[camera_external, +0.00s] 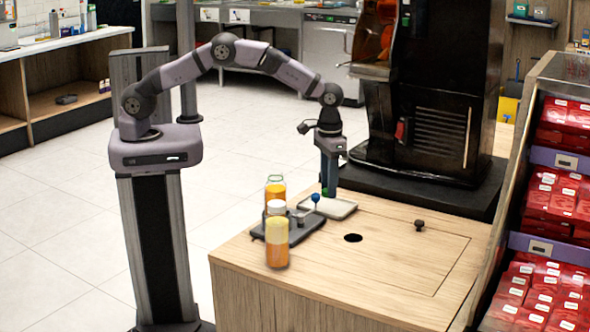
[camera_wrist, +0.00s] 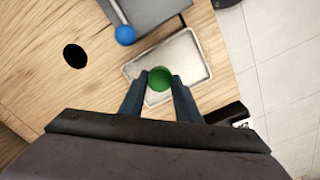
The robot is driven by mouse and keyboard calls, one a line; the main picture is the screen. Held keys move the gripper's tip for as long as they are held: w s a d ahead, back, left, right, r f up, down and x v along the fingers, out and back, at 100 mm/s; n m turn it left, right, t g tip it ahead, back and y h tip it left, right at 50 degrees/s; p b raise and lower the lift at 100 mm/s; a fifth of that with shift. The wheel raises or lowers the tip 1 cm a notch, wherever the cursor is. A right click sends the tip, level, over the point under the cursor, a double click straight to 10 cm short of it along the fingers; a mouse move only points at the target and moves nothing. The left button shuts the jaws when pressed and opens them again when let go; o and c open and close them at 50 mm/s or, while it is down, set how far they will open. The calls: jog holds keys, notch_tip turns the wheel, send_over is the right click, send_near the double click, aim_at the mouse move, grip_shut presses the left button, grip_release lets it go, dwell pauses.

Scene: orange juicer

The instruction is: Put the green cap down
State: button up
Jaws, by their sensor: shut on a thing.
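The green cap (camera_wrist: 159,80) is between the fingertips of my gripper (camera_wrist: 160,82), which is shut on it. In the external view the cap (camera_external: 326,191) shows as a small green spot at the tip of my downward-pointing gripper (camera_external: 328,186). The cap is over a shallow pale tray (camera_external: 341,209) on the wooden counter. The tray also shows around the fingertips in the wrist view (camera_wrist: 187,50). I cannot tell whether the cap touches the tray.
A dark grey fixture (camera_external: 301,228) with a blue ball-topped lever (camera_external: 315,198) stands beside the tray. Two orange juice bottles (camera_external: 277,243) (camera_external: 275,187) stand by it; the nearer has a white cap. The black juicer (camera_external: 430,100) stands behind.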

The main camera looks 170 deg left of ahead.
aim_at(329, 209)
jog(key=shift+f+p, duration=0.3)
jog(key=shift+f, duration=1.7)
jog(key=o, duration=1.1)
jog(key=shift+f, duration=0.1)
jog(key=shift+o, duration=0.2)
notch_tip(329, 209, up, 12)
jog(key=b, duration=0.1)
jog(key=shift+b, duration=0.35)
jog(key=shift+w, duration=0.1)
